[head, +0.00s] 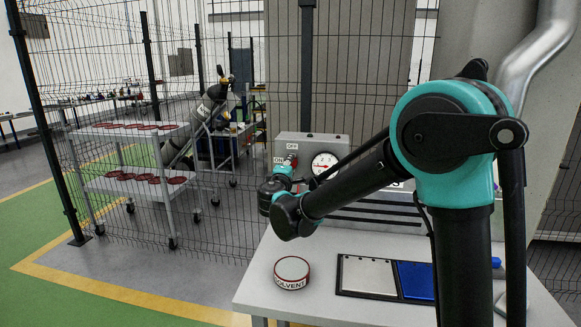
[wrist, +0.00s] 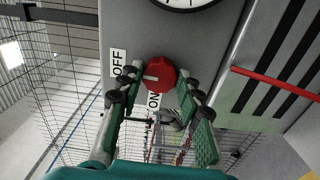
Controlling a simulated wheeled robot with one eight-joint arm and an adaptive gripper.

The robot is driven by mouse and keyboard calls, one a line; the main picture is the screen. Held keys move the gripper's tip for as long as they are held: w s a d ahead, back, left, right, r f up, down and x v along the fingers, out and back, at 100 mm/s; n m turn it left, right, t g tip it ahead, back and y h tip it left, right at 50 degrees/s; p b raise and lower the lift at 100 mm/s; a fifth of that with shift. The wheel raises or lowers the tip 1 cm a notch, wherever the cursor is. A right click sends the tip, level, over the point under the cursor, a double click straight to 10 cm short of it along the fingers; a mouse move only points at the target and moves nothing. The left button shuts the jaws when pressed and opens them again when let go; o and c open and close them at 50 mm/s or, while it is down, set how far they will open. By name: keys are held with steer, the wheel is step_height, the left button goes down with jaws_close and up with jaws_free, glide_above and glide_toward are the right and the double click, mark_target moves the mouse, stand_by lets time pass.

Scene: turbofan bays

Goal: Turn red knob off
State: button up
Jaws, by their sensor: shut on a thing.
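The red knob (wrist: 157,75) is on the face of a grey control box (head: 310,143), and a bit of red shows in the head view (head: 292,159). In the wrist view, a white mark on the knob lies on its left half. The OFF label (wrist: 118,64) is left of the knob and the ON label (wrist: 153,101) is just below it. My gripper (wrist: 157,84) has its green fingers on either side of the knob, shut on it. In the head view, my wrist partly hides the box's lower left.
A round gauge (head: 325,164) sits right of the knob. On the white table (head: 255,295) below are a solvent tin (head: 291,269) and a tray with a white plate (head: 369,275) and a blue plate (head: 414,280). A wire fence stands behind; a red bar (wrist: 275,83) shows at right.

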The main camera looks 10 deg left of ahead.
steer(key=shift+n, duration=0.3)
stand_by(0.4)
steer(key=o, duration=1.2)
steer(key=shift+c, duration=0.2)
steer(key=s, duration=1.2)
steer(key=shift+d, duration=0.3)
steer(key=shift+s, duration=0.1)
